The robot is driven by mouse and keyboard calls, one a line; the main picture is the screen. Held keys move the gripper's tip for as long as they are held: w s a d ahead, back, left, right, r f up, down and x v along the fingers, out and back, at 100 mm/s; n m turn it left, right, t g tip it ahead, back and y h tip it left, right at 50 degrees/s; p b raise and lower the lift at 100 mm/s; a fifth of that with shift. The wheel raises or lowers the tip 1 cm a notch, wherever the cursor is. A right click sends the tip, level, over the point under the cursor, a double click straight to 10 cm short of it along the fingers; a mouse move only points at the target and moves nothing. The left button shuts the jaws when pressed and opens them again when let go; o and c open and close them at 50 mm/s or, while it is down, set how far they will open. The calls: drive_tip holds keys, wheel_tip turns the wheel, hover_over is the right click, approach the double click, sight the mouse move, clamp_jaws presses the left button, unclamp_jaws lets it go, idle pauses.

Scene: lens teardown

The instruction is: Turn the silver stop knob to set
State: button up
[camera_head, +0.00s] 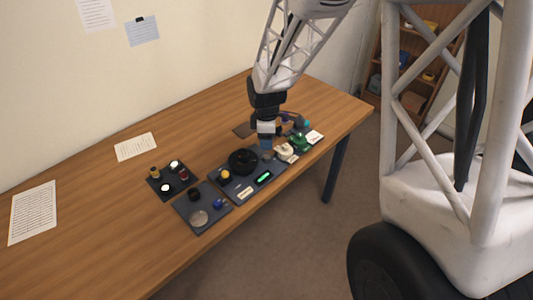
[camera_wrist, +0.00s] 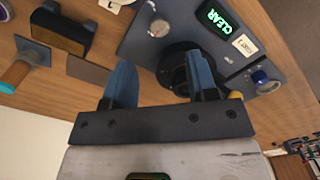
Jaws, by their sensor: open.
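The silver stop knob (camera_wrist: 158,28) is a small round grey knob near a corner of the dark panel (camera_wrist: 150,50) in the wrist view. In the head view it is small and lies just beyond the fingertips, hard to make out. My gripper (camera_wrist: 162,78) shows two blue fingers, spread apart with nothing between them. The knob lies ahead of the fingers, apart from them, and a black ring (camera_wrist: 180,68) on the panel is partly hidden behind the right finger. In the head view my gripper (camera_head: 265,143) points down over the panel's far right end.
A lit green CLEAR display (camera_wrist: 212,18) and a white label (camera_wrist: 244,44) are on the panel. A blue knob (camera_wrist: 262,78) stands on a neighbouring plate. A dark block (camera_wrist: 60,30) lies left of the panel. The table's left side (camera_head: 90,210) is mostly clear.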

sight(267, 156)
drive_tip(key=shift+f, duration=0.1)
idle(0.3)
drive_tip(key=shift+f, duration=3.8)
drive_tip(key=shift+c, duration=0.2)
drive_tip(key=c, duration=0.9)
